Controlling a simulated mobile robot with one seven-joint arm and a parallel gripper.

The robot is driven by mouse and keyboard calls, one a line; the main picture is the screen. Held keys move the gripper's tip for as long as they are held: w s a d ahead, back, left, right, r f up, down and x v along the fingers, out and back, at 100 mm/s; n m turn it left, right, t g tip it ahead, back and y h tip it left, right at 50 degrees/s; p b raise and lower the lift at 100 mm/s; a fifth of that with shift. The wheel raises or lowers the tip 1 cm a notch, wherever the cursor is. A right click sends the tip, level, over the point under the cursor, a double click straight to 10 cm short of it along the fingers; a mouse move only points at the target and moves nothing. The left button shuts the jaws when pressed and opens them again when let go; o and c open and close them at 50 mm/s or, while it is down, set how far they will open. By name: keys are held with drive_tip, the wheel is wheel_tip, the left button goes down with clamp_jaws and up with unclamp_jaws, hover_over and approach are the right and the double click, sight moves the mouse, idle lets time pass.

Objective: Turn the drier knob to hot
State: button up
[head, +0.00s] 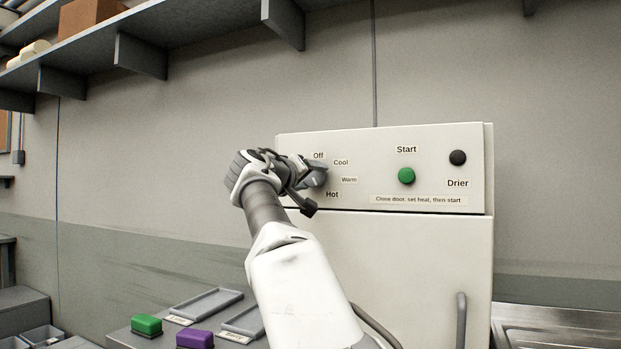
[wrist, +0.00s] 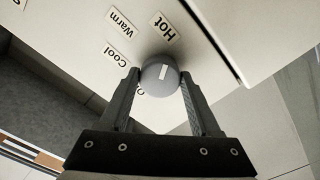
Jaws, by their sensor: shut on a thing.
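The drier knob (wrist: 160,77) is a round grey dial with a short white mark on its face. In the wrist view the mark runs roughly in line with the "Hot" label (wrist: 163,28); I cannot tell the exact setting. My gripper (wrist: 158,80) is shut on the knob, one finger on each side. In the head view my gripper (head: 313,176) is at the left of the drier's white panel (head: 378,145) and hides the knob. The "Off", "Cool", "Warm" and "Hot" labels show around it.
A green Start button (head: 407,176) and a dark round part (head: 458,157) above the "Drier" label are to the right on the panel. The door handle (head: 461,320) is lower right. A green block (head: 147,325), a purple block (head: 195,339) and grey trays are below left.

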drive_tip(key=shift+f, duration=0.1)
drive_tip(key=o, duration=1.4)
drive_tip(key=b+v, duration=0.5)
drive_tip(key=v, duration=1.2)
drive_tip(key=shift+s, duration=0.2)
